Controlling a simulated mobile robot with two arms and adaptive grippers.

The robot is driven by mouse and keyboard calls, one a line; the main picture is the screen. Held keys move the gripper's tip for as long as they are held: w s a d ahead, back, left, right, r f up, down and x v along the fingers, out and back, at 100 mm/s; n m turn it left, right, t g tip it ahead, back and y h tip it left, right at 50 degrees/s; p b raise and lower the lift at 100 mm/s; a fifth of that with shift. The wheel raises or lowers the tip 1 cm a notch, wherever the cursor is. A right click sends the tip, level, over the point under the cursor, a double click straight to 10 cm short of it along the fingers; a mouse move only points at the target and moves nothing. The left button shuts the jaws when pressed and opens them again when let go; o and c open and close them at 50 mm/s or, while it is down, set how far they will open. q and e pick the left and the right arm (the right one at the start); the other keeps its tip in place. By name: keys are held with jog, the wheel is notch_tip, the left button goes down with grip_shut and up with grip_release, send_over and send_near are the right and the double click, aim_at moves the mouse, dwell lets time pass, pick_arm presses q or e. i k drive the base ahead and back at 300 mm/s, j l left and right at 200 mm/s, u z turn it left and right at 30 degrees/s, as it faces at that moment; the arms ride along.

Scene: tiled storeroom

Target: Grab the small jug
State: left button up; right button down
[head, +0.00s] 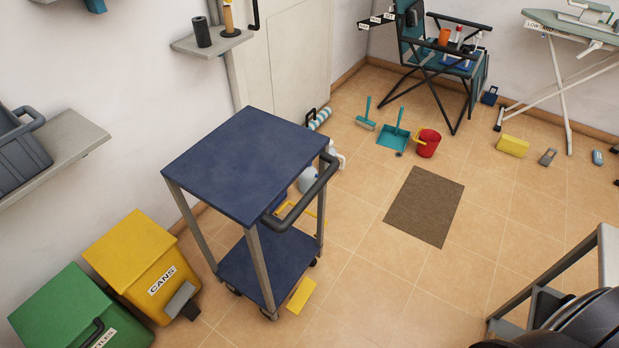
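I cannot make out a small jug for certain. A pale blue-grey rounded object (307,180) shows partly behind the blue cart's handle, and a white object (338,158) stands on the floor just beyond it. Both are partly hidden by the cart, so I cannot tell whether either is a jug. Neither of my grippers can be made out in the head view.
A blue two-shelf cart (245,160) stands centre left, beside yellow (135,255) and green (70,310) bins. A red bucket (428,144), teal dustpan (393,138) and brown mat (424,207) lie beyond.

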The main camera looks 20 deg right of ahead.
aim_at(308, 178)
jog(key=i+l+z, duration=1.25)
jog(key=i+z, duration=0.25)
